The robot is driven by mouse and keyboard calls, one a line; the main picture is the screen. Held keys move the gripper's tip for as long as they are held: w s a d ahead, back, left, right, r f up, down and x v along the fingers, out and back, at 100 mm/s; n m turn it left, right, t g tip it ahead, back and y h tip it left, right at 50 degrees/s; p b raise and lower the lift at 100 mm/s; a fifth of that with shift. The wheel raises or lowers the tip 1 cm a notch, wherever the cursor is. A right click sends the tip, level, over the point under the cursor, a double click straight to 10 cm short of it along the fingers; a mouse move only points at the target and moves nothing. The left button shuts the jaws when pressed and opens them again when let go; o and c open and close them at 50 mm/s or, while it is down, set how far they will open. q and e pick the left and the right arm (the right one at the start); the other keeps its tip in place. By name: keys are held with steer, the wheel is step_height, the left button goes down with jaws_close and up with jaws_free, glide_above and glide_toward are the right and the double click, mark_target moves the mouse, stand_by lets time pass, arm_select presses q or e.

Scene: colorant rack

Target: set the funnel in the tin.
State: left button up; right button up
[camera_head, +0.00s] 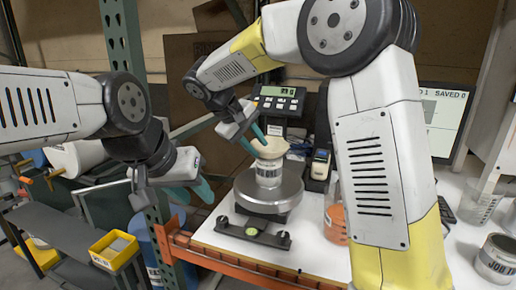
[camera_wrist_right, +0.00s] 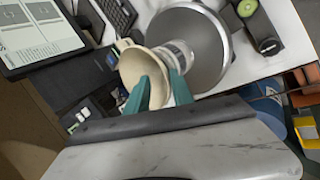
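The cream funnel (camera_head: 271,147) sits at the mouth of the white labelled tin (camera_head: 268,174), which stands on the round scale plate (camera_head: 270,192). The funnel looks roughly upright; its spout is hidden. In the right wrist view the funnel (camera_wrist_right: 130,66) shows its wide bowl, with the tin (camera_wrist_right: 180,52) behind it. My right gripper (camera_head: 257,147) is at the funnel's rim, one teal finger over the bowl and one outside it. A gap shows between these fingers (camera_wrist_right: 160,76), and contact is unclear. My left gripper (camera_head: 194,193) is open and empty, away to the left.
A black scale display (camera_head: 281,101) stands behind the plate. A level bar (camera_head: 252,231) lies in front. A container with orange contents (camera_head: 336,222) is right of the scale, close to my right arm. A tin (camera_head: 497,258) stands far right. A yellow bin (camera_head: 114,250) is lower left.

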steer(key=v, duration=1.2)
steer(key=s+d+f+m+g+y, duration=0.15)
steer(key=s+d, duration=0.25)
steer(key=d, duration=0.4)
steer(key=s+d+f+m+y, duration=0.1)
steer(key=s+d+y, duration=0.25)
steer(key=d, duration=0.45)
steer(key=s+d+f+m+t+y, duration=0.1)
steer(key=s+d+f+m, duration=0.1)
steer(key=s, duration=0.4)
steer(key=s+d+f+m+t+y, duration=0.1)
steer(key=s+d+f+m, duration=0.2)
steer(key=s+d+f, duration=0.1)
steer(key=shift+s+d+f+t+y, duration=0.35)
steer(key=shift+s+f, duration=0.4)
steer(key=shift+s, duration=0.25)
steer(key=shift+m, duration=0.25)
